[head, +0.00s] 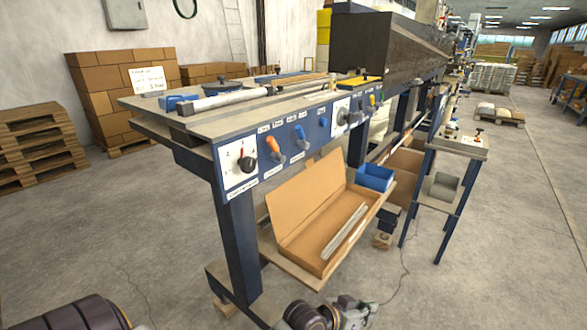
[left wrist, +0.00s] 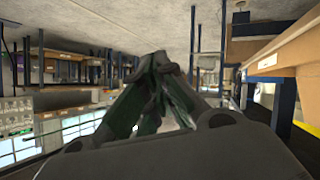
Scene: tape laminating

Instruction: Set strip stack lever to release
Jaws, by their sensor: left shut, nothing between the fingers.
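A row of hand controls runs along the front rail of the long workbench (head: 205,150) in the head view. From the near end it has a dial plate with a red and black handle (head: 246,160), an orange lever (head: 272,147), a blue lever (head: 300,137) and a blue knob (head: 322,121). Farther along is a dark lever on a pale plate (head: 344,112). The labels are too small to read, so I cannot tell which is the strip stack lever. My left gripper (head: 358,305) is low at the bottom, below and apart from the controls. Its fingers meet, empty, in the left wrist view (left wrist: 160,65). My right gripper is out of view.
An open cardboard box (head: 290,225) with pale strips sits on a shelf below the rail. Blue bins (head: 375,177) stand beside it. A small stand (head: 462,143) is at the right. Bench legs (head: 238,240) flank the shelf.

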